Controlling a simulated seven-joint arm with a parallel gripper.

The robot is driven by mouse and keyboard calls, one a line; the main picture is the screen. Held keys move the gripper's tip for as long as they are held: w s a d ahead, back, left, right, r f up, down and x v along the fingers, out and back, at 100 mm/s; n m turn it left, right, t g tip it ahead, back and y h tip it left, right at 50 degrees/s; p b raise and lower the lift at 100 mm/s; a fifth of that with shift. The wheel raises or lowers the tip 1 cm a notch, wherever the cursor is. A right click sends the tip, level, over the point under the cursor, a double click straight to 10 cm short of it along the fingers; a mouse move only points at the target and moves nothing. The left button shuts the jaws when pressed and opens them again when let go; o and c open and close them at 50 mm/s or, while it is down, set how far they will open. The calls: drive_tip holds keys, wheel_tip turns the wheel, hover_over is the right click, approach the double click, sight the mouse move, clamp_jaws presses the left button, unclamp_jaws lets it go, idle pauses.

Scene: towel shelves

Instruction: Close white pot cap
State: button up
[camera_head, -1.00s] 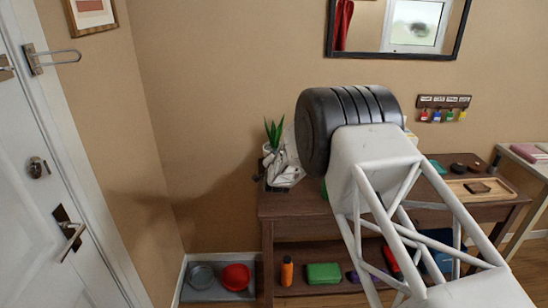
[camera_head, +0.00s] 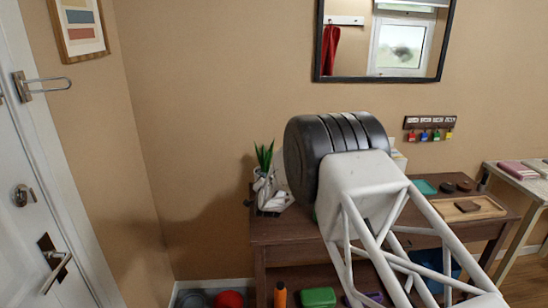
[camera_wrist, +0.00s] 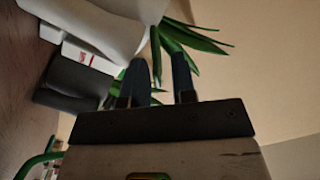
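A green-leaved plant (camera_head: 264,155) stands at the left end of the brown table. A white shape (camera_head: 272,198) is just below its leaves; I cannot tell whether it is the white pot. No cap can be made out. In the wrist view, my gripper (camera_wrist: 160,78) has two dark fingers apart, with nothing seen between them. The plant's leaves (camera_wrist: 185,40) show just beyond the fingertips. A white object (camera_wrist: 100,25) lies to the upper left, partly cut off by the frame. In the head view my arm hides the gripper.
The brown table (camera_head: 285,228) holds a wooden tray (camera_head: 490,208) and a teal item (camera_head: 424,187) at right. Its lower shelf has a green box (camera_head: 318,298) and an orange bottle (camera_head: 280,295). A dark box (camera_wrist: 75,80) is close left of the fingers.

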drive_tip(key=shift+f, duration=0.15)
drive_tip(key=shift+a+r+n, duration=0.2)
drive_tip(key=shift+a+n, duration=0.05)
drive_tip(key=shift+n, duration=0.7)
drive_tip(key=shift+a+r+n, duration=0.2)
drive_tip(key=shift+n, duration=0.75)
drive_tip(key=shift+s, duration=3.85)
drive_tip(key=shift+s+a+r+n+g+y, duration=0.65)
drive_tip(key=shift+r+n+g, duration=1.55)
drive_tip(key=shift+r+g, duration=3.7)
drive_tip(key=s+d+r+g+h, duration=0.3)
drive_tip(key=s+d+r+g, duration=0.2)
drive_tip(key=s+r, duration=0.5)
drive_tip(key=shift+d+r+g+h, duration=0.25)
drive_tip(key=shift+r+g+h, duration=0.1)
drive_tip(key=shift+r, duration=0.3)
drive_tip(key=shift+w+f, duration=0.1)
